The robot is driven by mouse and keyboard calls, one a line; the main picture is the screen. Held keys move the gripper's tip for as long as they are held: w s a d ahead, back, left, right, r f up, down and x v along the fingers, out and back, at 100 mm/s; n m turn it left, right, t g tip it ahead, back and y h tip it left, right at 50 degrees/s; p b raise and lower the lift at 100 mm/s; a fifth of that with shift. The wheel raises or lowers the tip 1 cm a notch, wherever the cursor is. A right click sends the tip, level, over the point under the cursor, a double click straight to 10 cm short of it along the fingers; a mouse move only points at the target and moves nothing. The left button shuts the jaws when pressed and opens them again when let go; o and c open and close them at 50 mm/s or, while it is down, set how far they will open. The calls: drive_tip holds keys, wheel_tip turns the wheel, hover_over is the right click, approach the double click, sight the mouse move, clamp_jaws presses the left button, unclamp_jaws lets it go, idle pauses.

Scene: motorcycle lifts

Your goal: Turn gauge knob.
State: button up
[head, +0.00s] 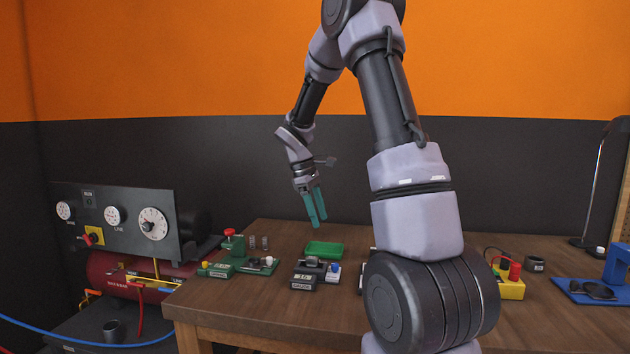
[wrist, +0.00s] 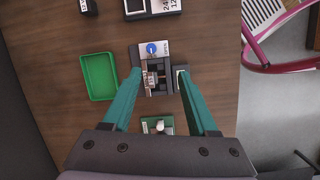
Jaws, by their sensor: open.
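My gripper (head: 316,221) is open and empty, pointing down above the wooden table in the head view. In the wrist view its teal fingers (wrist: 160,72) reach forward on either side of a small dark device. This device (head: 306,276) has a label too small to read for certain and a blue knob (head: 334,268). The blue knob also shows in the wrist view (wrist: 151,48), on a light plate just beyond the fingertips. No contact shows. A panel (head: 180,222) at the left carries round gauges and a larger white dial (head: 153,223). I cannot tell which part is the gauge knob.
A green tray (head: 324,249) lies behind the device. A green fixture (head: 222,270) with a red knob stands left of it. A yellow box (head: 511,289) and blue mat (head: 590,294) are at the right. A red tank (head: 110,280) is under the panel.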

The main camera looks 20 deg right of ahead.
drive_tip(key=s+a+r+m+t+y, duration=0.2)
drive_tip(key=s+r+m, duration=0.4)
drive_tip(key=r, duration=0.5)
drive_tip(key=shift+s+a+r+m+t+y, duration=0.35)
drive_tip(key=shift+s+a+t, duration=0.25)
drive_tip(key=shift+s+a, duration=0.3)
drive_tip(key=shift+w+a, duration=0.1)
drive_tip(key=s+a+r+m+t+y, duration=0.1)
drive_tip(key=s+a+r+m+t, duration=0.1)
drive_tip(key=s, duration=0.5)
drive_tip(key=s+a+r+m+t+y, duration=0.1)
drive_tip(key=s+a+r+m+t, duration=0.2)
drive_tip(key=s, duration=0.5)
drive_tip(key=shift+a+r+m+t, duration=0.3)
drive_tip(key=shift+r+m, duration=0.35)
drive_tip(key=shift+r, duration=0.3)
drive_tip(key=shift+d, duration=0.1)
idle(0.9)
